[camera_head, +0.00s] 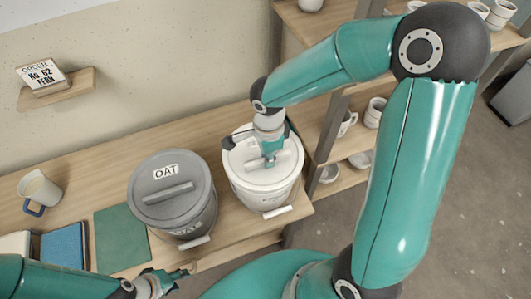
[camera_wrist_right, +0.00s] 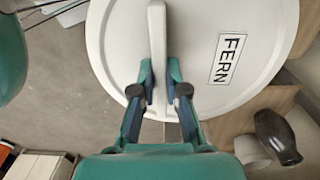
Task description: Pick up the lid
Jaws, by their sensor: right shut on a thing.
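A white bucket (camera_head: 262,196) stands on the bench with a round white lid (camera_head: 291,158) on top. The lid also fills much of the right wrist view (camera_wrist_right: 270,22), where its label reads FERN. My right gripper (camera_head: 269,160) is above it, and its fingers (camera_wrist_right: 160,84) are shut on the lid's bar handle (camera_wrist_right: 157,35). The lid looks level on the bucket; I cannot tell if there is a gap below it. A grey bucket (camera_head: 203,217) with a grey lid (camera_head: 146,204) labelled OAT stands to the left. My left gripper (camera_head: 182,275) is low at the bench's front edge, its fingers too small to judge.
A green mat (camera_head: 121,239), a blue book (camera_head: 64,246) and a mug (camera_head: 38,190) are on the bench (camera_head: 95,181) at left. Shelves (camera_head: 330,117) with cups stand close right of the white bucket. A small wall shelf (camera_head: 57,88) holds a sign.

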